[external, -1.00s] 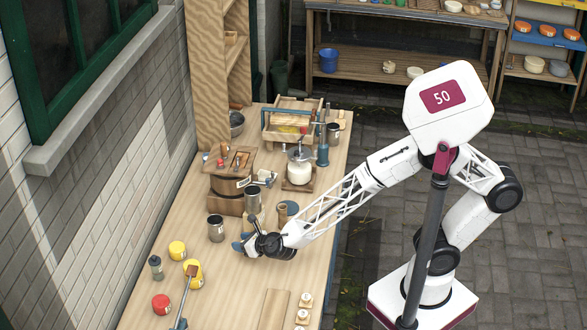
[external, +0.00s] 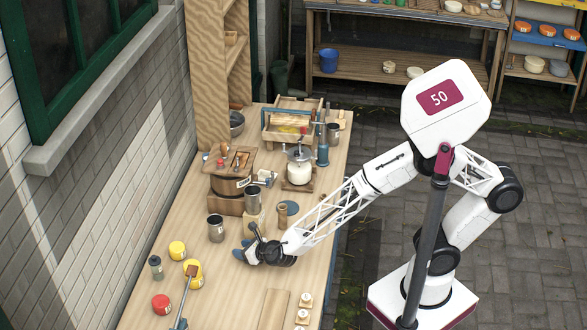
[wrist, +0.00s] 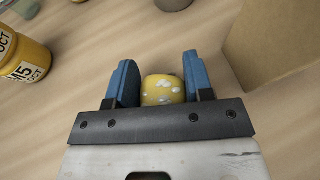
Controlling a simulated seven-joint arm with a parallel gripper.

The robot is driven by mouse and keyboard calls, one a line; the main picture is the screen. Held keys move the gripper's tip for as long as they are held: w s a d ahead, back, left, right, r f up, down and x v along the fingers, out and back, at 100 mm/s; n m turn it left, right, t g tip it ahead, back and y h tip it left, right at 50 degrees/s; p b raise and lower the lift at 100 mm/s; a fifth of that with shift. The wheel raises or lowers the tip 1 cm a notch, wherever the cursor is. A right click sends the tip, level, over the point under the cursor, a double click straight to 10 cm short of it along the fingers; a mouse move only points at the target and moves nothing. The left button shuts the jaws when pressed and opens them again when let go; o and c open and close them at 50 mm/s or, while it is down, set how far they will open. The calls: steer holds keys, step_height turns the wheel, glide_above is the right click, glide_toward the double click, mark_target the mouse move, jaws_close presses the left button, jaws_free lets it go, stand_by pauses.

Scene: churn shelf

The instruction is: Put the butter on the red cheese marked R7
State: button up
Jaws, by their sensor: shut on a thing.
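My gripper (external: 242,252) is low over the bench, left of the arm's base. In the wrist view its blue fingers (wrist: 161,78) are shut on a small rounded yellow piece with white spots, the butter (wrist: 162,90). The butter is hidden in the external view. A red cheese (external: 161,304) lies at the bench's lower left, well to the left of and below my gripper. Its marking is not legible. A yellow cheese (external: 177,250) and another yellow one (external: 195,281) lie near it. A yellow item labelled M5 OCT (wrist: 22,55) shows in the wrist view.
A dark grinder-like jar (external: 156,267) stands beside the cheeses. A grey cup (external: 216,229) stands above left of my gripper. A wooden board (external: 273,310) and small labelled pieces (external: 303,317) lie at the front.

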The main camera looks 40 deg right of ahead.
steer(key=o, duration=0.9)
steer(key=shift+f, duration=0.1)
steer(key=shift+s+d+r, duration=0.2)
steer(key=shift+s+r, duration=0.25)
steer(key=shift+s, duration=0.05)
steer(key=v, duration=1.1)
steer(key=shift+w, duration=0.1)
steer(key=shift+d, duration=0.1)
